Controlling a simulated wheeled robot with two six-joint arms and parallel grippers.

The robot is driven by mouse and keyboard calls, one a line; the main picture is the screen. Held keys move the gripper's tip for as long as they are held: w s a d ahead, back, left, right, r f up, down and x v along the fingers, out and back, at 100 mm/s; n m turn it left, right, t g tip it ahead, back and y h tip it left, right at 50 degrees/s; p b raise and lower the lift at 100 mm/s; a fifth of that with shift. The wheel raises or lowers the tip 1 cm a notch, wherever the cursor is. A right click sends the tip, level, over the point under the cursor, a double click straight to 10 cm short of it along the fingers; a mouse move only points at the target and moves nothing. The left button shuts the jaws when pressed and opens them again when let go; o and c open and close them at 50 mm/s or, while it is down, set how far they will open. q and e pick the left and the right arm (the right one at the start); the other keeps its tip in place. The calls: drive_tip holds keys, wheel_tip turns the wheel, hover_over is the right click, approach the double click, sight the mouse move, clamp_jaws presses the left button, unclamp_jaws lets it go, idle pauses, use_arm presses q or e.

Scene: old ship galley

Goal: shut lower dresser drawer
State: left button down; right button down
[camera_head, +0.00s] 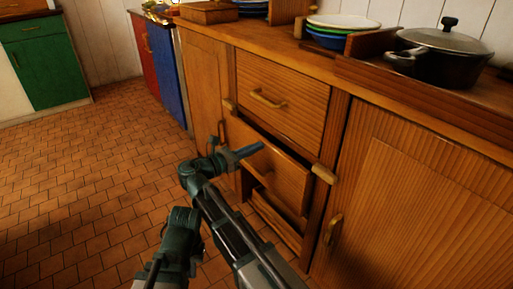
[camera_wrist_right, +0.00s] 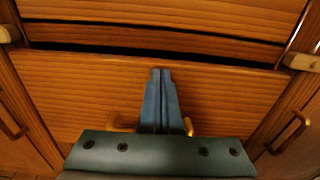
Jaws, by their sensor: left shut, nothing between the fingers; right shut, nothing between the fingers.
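The lower dresser drawer (camera_head: 290,184) is wooden and stands out from the dresser front, with a dark gap above its front. In the right wrist view its front (camera_wrist_right: 225,95) fills the middle, with a dark slot along its top edge. Its brass handle (camera_wrist_right: 188,127) is mostly hidden behind my gripper. My right gripper (camera_head: 258,148) is shut and empty, its blue fingers at the drawer front near the top edge. The fingers also show in the right wrist view (camera_wrist_right: 160,72). I cannot tell whether they touch the wood. I do not see my left gripper.
The upper drawer (camera_head: 285,85) is shut above. Pale wooden blocks (camera_head: 324,174) flank the drawers. A cupboard door (camera_head: 420,200) is at the right. A pot (camera_head: 440,65) and stacked plates (camera_head: 340,25) stand on top. The tiled floor (camera_head: 80,180) at the left is clear.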

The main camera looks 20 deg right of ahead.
sight(266, 142)
drive_tip(key=x, duration=0.4)
drive_tip(key=shift+d, duration=0.1)
use_arm(q)
drive_tip(key=shift+a, duration=0.15)
use_arm(e)
drive_tip(key=shift+w+d+r, duration=0.1)
drive_tip(key=shift+w+d, duration=0.05)
